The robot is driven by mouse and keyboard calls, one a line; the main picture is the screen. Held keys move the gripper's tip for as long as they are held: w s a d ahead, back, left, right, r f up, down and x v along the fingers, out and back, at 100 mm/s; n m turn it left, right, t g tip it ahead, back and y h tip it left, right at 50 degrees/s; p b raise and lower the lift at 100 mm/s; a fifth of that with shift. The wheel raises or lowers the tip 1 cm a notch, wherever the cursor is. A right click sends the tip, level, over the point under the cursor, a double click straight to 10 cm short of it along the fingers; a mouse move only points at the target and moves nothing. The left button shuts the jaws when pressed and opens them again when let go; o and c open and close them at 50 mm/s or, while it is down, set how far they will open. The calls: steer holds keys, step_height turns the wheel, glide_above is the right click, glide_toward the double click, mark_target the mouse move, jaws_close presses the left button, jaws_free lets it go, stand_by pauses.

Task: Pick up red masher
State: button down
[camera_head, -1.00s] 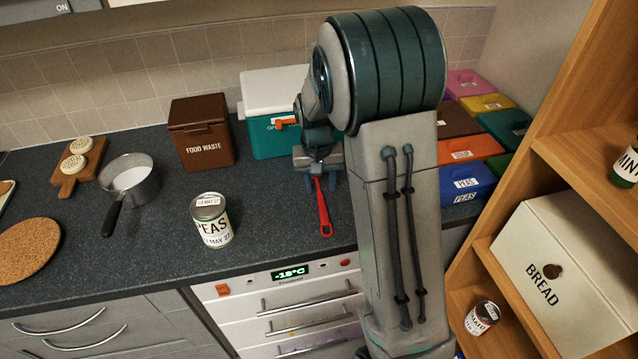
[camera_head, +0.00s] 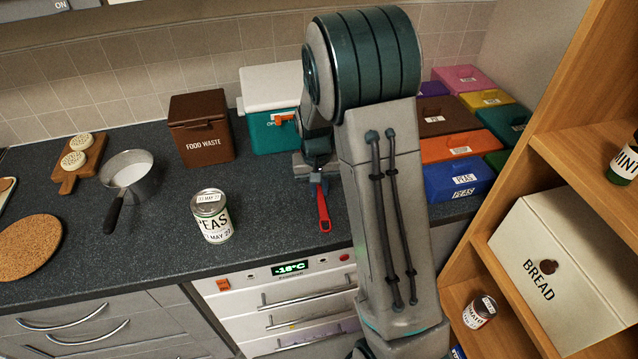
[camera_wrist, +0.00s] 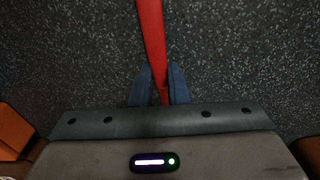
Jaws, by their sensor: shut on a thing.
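The red masher (camera_head: 323,208) shows in the head view as a long red handle with a hole at its near end, pointing toward the counter's front edge. Its far end is hidden by my gripper and arm. My gripper (camera_head: 316,172) is over the counter at the handle's far part. In the wrist view the red handle (camera_wrist: 151,35) runs down between the two blue-grey fingers of my gripper (camera_wrist: 157,88), which are shut on it. I cannot tell whether the handle is clear of the counter.
A peas can (camera_head: 212,218) and a saucepan (camera_head: 135,178) stand to the left. A brown food waste bin (camera_head: 203,130) and a teal and white box (camera_head: 270,127) stand behind. Coloured boxes (camera_head: 458,180) are at right, beside a wooden shelf (camera_head: 575,165). Counter between can and masher is clear.

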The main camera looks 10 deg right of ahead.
steer(key=shift+r, duration=0.15)
steer(key=shift+r, duration=0.2)
steer(key=r, duration=0.1)
steer(key=r+b, duration=0.1)
steer(key=r, duration=0.1)
steer(key=shift+s+d+r, duration=0.15)
steer(key=shift+d+r, duration=0.15)
steer(key=shift+r, duration=0.05)
steer(key=s+d+r+b, duration=0.2)
steer(key=s+d+r, duration=0.4)
steer(key=s+d, duration=0.1)
steer(key=shift+d+r, duration=0.3)
steer(key=shift+d, duration=0.45)
